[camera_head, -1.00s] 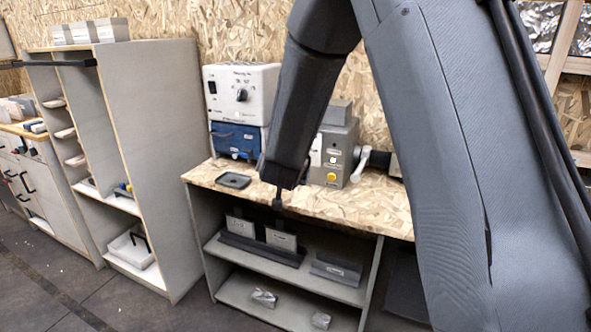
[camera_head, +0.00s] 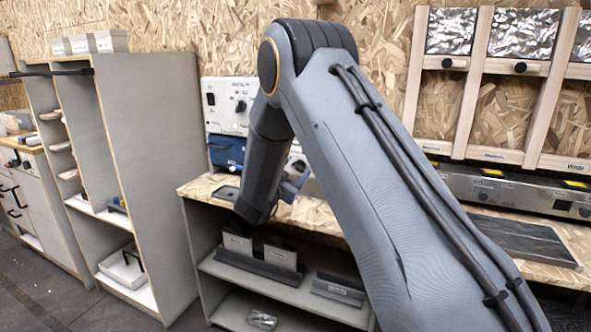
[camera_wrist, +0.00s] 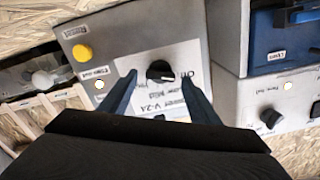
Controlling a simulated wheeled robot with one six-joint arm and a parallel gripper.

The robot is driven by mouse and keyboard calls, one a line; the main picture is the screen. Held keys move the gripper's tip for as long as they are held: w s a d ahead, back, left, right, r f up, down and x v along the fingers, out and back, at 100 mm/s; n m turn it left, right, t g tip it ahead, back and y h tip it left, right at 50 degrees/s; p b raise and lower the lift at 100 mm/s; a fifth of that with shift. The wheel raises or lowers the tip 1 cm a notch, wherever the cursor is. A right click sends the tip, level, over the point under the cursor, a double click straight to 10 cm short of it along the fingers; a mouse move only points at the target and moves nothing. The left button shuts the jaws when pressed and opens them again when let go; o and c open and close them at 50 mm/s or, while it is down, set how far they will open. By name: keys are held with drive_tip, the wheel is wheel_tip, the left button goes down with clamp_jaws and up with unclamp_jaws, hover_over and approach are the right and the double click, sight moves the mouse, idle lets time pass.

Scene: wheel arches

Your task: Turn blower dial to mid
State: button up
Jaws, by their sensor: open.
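In the wrist view a round black dial (camera_wrist: 160,71) with a white mark sits on the front of a grey box (camera_wrist: 130,35). Upside-down printing, partly readable as "Off", is beside it, with a white label below. My gripper (camera_wrist: 158,77) is open, its two dark blue fingers on either side of the dial with a gap on each side. I cannot tell how far the tips are from the panel. The same box has a yellow button (camera_wrist: 82,53). In the head view my arm hides the dial and most of the box.
A white unit (camera_head: 226,100) with a black knob (camera_head: 240,106) stands on a blue unit (camera_head: 226,150) beside the box; in the wrist view another black knob (camera_wrist: 270,117) is at right. The wooden bench (camera_head: 200,188) has a shelf below. A tall cabinet (camera_head: 160,130) stands left.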

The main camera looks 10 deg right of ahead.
drive_tip(key=shift+w+d, duration=0.4)
drive_tip(key=shift+w, duration=0.2)
drive_tip(key=c, duration=1.1)
drive_tip(key=shift+o, duration=0.2)
